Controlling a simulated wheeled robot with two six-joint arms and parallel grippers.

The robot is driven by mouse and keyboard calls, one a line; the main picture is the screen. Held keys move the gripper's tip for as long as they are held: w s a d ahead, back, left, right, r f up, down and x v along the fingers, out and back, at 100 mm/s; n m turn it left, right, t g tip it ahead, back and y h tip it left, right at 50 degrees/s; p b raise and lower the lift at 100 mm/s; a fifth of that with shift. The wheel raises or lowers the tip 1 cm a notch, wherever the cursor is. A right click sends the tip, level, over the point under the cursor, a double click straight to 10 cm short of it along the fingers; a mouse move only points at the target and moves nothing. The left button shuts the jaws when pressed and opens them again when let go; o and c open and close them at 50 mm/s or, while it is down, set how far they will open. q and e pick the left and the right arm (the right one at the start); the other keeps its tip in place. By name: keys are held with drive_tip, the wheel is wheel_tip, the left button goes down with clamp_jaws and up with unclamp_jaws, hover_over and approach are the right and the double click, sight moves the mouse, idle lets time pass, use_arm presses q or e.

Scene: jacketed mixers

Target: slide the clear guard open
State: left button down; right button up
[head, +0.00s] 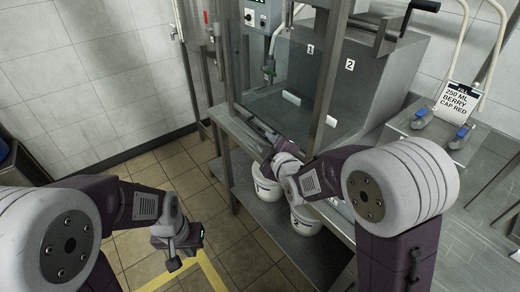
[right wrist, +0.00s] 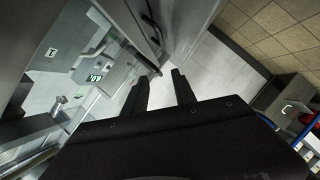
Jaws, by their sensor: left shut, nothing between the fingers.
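The clear guard (head: 285,75) looks like a see-through panel in the steel frame; its edges are hard to make out. Labels 1 (head: 310,49) and 2 (head: 350,65) show at this station. Label 1 also shows in the right wrist view (right wrist: 52,52). My right gripper (head: 262,128) reaches to the front of the frame, low by the guard. In the right wrist view its two fingers (right wrist: 160,88) are apart with nothing between them. I cannot tell whether they touch the guard. My left gripper (head: 178,262) is shut and empty over the floor, away from the frame.
Steel posts (head: 328,75) stand close around my right gripper. White buckets (head: 306,220) stand on the lower shelf. A control box (head: 262,15) hangs behind. The tiled floor (head: 130,165) at left is clear.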

sight(257, 132)
drive_tip(key=shift+n+t+y, duration=0.3)
drive_tip(key=shift+n+t, duration=0.1)
drive_tip(key=x, duration=0.9)
drive_tip(key=shift+w+a+r, duration=0.25)
drive_tip(key=shift+w+a, duration=0.1)
drive_tip(key=shift+a, duration=0.05)
drive_tip(key=shift+c, duration=0.2)
clamp_jaws()
idle(0.4)
